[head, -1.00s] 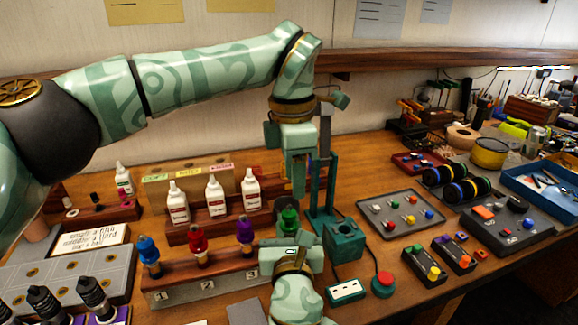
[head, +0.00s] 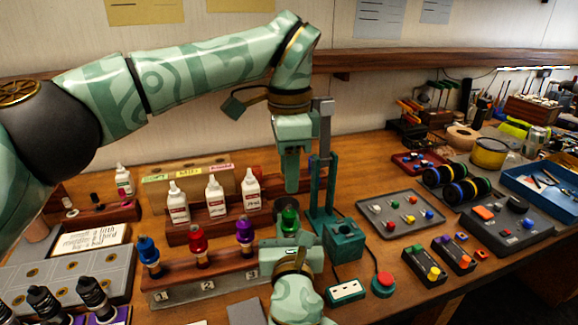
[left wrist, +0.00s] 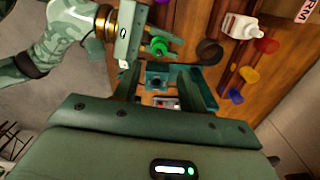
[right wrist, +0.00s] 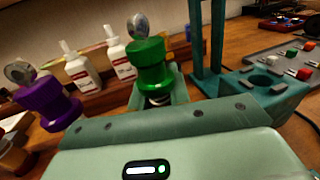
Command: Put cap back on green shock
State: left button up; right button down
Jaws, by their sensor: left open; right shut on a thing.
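A teal press stand (head: 321,160) with a holed block (head: 344,240) stands close to the right of both grippers. White bottles (head: 215,197) stand behind the shocks. A red button (head: 383,284) and a grey parts tray (head: 400,213) are at the right.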

aim_at(289, 205)
pick_arm(q)
jog(key=shift+n, duration=0.9)
jog(key=shift+f, duration=4.05)
grip_shut()
